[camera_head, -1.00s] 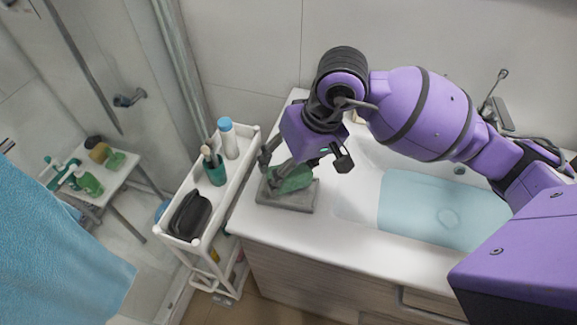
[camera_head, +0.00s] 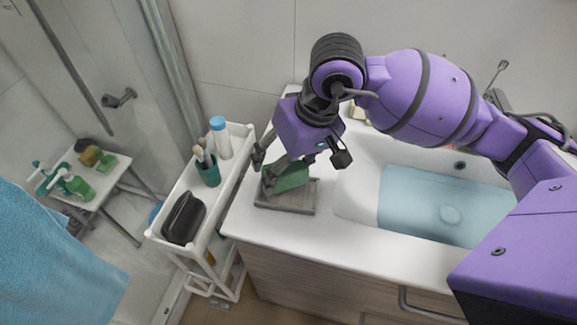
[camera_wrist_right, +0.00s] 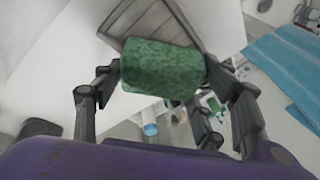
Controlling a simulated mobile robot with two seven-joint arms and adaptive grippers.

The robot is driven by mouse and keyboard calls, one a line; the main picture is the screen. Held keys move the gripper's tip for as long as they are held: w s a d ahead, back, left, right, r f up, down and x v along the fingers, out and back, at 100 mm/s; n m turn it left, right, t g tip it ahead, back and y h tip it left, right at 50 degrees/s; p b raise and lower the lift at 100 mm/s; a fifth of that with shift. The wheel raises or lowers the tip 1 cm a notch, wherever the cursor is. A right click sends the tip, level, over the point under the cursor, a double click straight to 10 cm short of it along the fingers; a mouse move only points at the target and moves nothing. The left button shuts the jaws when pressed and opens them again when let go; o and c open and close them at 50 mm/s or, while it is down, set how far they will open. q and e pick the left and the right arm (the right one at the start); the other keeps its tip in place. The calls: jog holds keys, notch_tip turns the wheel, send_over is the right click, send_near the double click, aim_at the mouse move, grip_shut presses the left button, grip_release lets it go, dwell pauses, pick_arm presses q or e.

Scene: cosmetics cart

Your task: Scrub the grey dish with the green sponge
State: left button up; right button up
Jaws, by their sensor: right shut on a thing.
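The grey dish (camera_head: 298,200) is a flat rectangular tray on the white counter at the left end of the basin. It also shows behind the sponge in the right wrist view (camera_wrist_right: 185,22). My right gripper (camera_head: 268,172) is shut on the green sponge (camera_head: 288,178) and holds it over the dish. In the right wrist view the sponge (camera_wrist_right: 160,68) sits between the fingers and overlaps the dish's near edge. I cannot tell whether the sponge touches the dish. My left gripper is not in view.
A white cart (camera_head: 216,222) stands left of the counter, with a black case (camera_head: 183,218), a teal cup of brushes (camera_head: 208,172) and a blue-capped bottle (camera_head: 221,138). The basin (camera_head: 440,207) holds water. A stool (camera_head: 108,185) with several bottles stands in the shower. A blue towel (camera_head: 55,260) hangs left.

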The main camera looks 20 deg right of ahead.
jog(key=shift+s+d+f+b, duration=0.25)
jog(key=shift+s+d+b, duration=0.2)
jog(key=shift+d, duration=0.3)
jog(key=shift+s+r, duration=0.1)
jog(key=shift+r, duration=0.05)
pick_arm(q)
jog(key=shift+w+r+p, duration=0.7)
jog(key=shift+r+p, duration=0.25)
jog(key=shift+p, duration=0.2)
pick_arm(e)
jog(key=shift+r, duration=3.5)
